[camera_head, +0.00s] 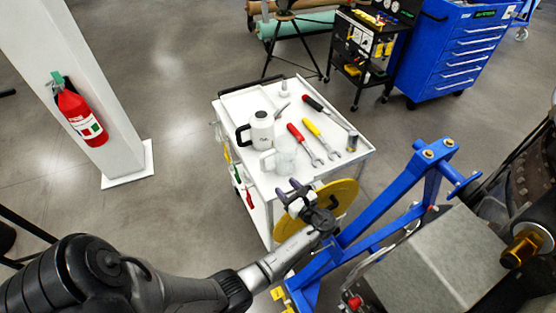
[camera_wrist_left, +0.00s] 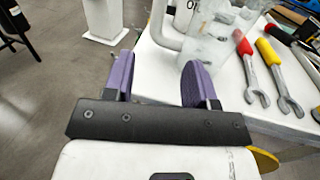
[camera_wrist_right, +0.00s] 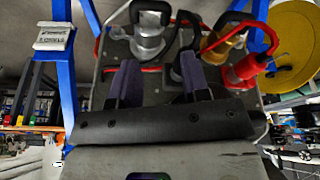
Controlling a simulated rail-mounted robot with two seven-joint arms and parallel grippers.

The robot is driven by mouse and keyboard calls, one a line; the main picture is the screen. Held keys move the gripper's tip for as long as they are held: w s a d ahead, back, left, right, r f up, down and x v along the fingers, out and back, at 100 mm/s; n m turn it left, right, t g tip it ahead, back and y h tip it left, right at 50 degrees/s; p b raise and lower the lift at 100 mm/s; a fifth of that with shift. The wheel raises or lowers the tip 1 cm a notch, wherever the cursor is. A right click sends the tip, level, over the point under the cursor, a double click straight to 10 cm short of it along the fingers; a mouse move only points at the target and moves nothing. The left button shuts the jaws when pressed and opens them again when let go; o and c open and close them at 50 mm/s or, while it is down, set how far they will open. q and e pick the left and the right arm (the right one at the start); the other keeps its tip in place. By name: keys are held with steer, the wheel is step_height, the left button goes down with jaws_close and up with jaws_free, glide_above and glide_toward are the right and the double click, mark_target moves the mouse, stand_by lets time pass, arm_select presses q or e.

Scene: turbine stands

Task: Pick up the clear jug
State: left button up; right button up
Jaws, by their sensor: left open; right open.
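The clear jug (camera_head: 285,157) stands upright on the white cart's top near its front edge, with its handle towards the left. It also shows in the left wrist view (camera_wrist_left: 207,46), just beyond my left gripper's right finger. My left gripper (camera_head: 291,190) is open and empty, with purple fingers, at the cart's front edge and apart from the jug. That finger overlaps the jug's lower part in the left wrist view. My right gripper (camera_wrist_right: 160,66) is open and empty, facing other equipment; the jug is not in its view.
Red-handled (camera_head: 295,132) and yellow-handled (camera_head: 311,127) wrenches lie to the right, near a small cylinder (camera_head: 352,141). A yellow disc (camera_head: 343,196) and blue stand (camera_head: 405,195) are close to my left gripper.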

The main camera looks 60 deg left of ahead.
mark_target(264, 165)
arm_select(q)
steer(key=a, duration=0.9)
steer(key=s+a, duration=0.1)
steer(key=a, duration=0.3)
steer(key=shift+a+r+b, duration=0.1)
steer(key=shift+a+b, duration=0.15)
steer(key=shift+b, duration=0.1)
steer(key=shift+d, duration=0.1)
jaws_close()
